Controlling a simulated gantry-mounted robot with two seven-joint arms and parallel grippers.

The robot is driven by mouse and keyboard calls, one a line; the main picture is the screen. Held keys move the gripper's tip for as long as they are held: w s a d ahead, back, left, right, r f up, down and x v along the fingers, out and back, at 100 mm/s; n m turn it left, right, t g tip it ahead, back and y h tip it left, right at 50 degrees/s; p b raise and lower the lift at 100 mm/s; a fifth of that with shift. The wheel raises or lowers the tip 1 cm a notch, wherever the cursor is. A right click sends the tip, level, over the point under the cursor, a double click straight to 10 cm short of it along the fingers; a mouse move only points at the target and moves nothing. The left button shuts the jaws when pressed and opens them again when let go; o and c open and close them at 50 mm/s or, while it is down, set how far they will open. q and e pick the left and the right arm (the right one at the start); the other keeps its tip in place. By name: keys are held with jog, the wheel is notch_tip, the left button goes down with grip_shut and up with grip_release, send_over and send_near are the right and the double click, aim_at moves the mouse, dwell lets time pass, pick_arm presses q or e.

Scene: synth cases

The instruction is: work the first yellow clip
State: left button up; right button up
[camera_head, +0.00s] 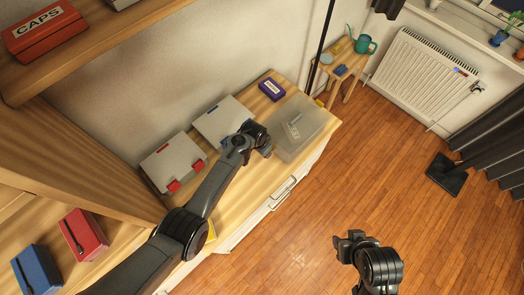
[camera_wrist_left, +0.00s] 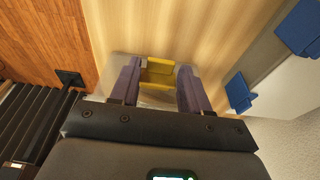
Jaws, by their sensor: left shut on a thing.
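The clear lidded case (camera_head: 312,122) stands on the right end of the wooden counter. My left gripper (camera_head: 266,150) is at its near left edge. In the left wrist view, a yellow clip (camera_wrist_left: 158,79) on the case sits between the purple fingers of my left gripper (camera_wrist_left: 157,88), which is shut on it. I cannot tell whether the clip is up or down. In the head view the gripper hides this clip. My right gripper (camera_head: 350,246) hangs over the floor, away from the counter; its finger gap is unclear.
A grey case with red clips (camera_head: 172,162) and a pale case (camera_head: 215,120) stand left of the clear case. Blue clips (camera_wrist_left: 239,92) show at right in the left wrist view. A purple box (camera_head: 272,89) lies behind. Open floor is to the right.

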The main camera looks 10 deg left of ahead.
pick_arm(q)
jog(key=shift+d+r+g, duration=0.1)
jog(key=shift+g, duration=0.2)
jog(key=o, duration=0.8)
jog(key=shift+w, duration=0.1)
jog(key=shift+r, duration=0.15)
jog(key=shift+s+a+r+p, duration=0.2)
jog(key=shift+s+r+p, duration=0.1)
jog(key=shift+r, duration=1.45)
jog(key=shift+s+a+r+p, duration=0.15)
jog(key=shift+s+r+p, duration=0.1)
jog(key=shift+r, duration=1.45)
jog(key=shift+s+a+r+p, duration=0.2)
jog(key=shift+r+p, duration=0.1)
jog(key=shift+r, duration=1.45)
